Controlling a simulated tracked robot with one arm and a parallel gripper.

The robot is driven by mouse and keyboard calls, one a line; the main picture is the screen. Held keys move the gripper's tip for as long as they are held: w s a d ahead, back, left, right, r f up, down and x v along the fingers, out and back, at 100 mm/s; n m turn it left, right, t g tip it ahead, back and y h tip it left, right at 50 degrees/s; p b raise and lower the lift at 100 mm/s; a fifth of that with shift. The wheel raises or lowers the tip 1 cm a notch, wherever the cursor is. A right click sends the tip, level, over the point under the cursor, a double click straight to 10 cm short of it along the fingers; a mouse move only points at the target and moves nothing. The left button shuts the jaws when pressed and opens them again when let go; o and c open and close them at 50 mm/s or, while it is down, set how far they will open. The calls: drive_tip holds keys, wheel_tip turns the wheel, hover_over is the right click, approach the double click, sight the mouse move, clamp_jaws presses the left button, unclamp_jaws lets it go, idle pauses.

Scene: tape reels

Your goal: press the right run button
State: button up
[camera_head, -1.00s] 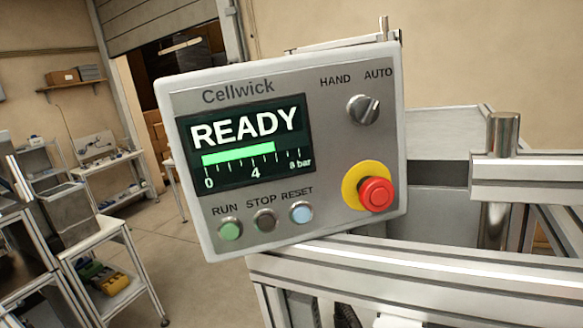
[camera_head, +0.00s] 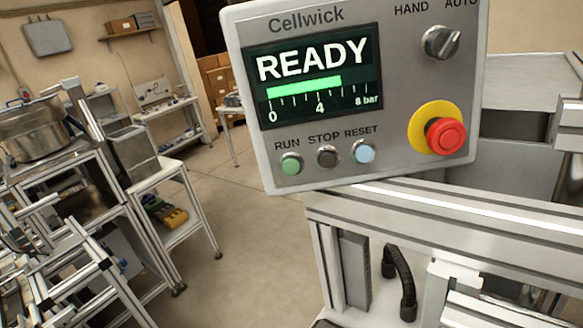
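A grey Cellwick control panel (camera_head: 400,92) stands at the upper right of the view, slightly tilted. Its green RUN button (camera_head: 291,164) is the leftmost of three in a row. The dark STOP button (camera_head: 327,156) and pale blue RESET button (camera_head: 363,151) sit to its right. The screen (camera_head: 313,82) reads READY, with a green bar reaching past 4 on a scale to 8 bar. Only one RUN button is in view. My gripper is not in view.
A red emergency stop (camera_head: 445,135) on a yellow ring juts from the panel. Carts with a metal bowl (camera_head: 35,125) stand at left. Open floor (camera_head: 250,235) lies between.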

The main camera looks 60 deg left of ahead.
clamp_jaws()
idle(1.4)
